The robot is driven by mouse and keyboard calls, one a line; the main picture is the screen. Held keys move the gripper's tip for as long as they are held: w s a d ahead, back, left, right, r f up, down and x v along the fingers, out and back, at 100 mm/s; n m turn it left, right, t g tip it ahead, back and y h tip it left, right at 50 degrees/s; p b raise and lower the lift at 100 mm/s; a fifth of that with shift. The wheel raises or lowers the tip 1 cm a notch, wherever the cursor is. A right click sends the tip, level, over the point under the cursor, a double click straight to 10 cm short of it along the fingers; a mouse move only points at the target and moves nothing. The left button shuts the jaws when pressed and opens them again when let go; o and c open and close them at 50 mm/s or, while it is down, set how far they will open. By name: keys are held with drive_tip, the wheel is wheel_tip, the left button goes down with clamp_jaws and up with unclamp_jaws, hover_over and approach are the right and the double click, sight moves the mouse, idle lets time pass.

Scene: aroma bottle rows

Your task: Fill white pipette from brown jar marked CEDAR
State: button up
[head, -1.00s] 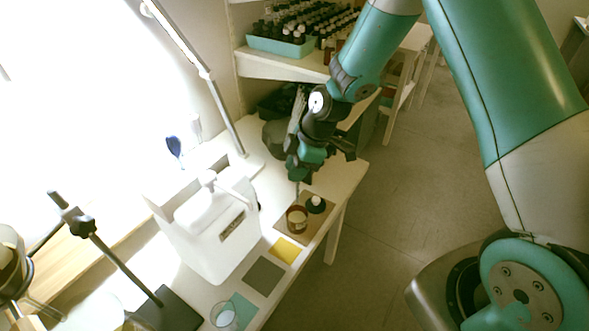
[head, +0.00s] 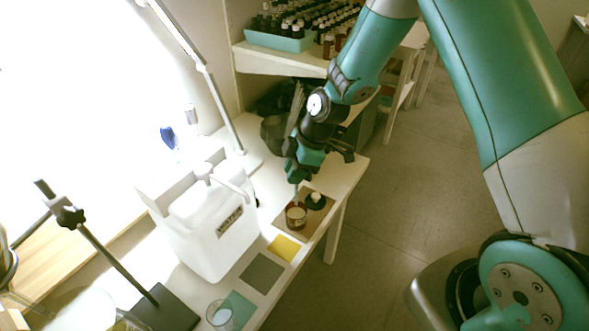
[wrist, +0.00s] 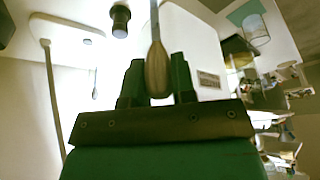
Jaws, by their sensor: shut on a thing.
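In the head view, my gripper is above the brown jar (head: 296,217), which stands open with a pale label. The stem (head: 296,194) points down to the jar's mouth; I cannot tell how far inside the tip is. The label's words are too small to read.
A large white canister (head: 213,225) stands left of the jar. Yellow (head: 284,247), grey (head: 261,272) and teal mats lie along the table's front, with a clear glass (head: 219,315) on the teal one. A lamp pole (head: 215,95) and a bottle tray (head: 278,40) are behind.

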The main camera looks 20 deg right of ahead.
wheel_tip(320, 180, down, 7)
drive_tip(key=b, duration=0.5)
drive_tip(key=shift+o, duration=0.3)
drive_tip(key=c, duration=0.4)
drive_tip(key=shift+o, duration=0.2)
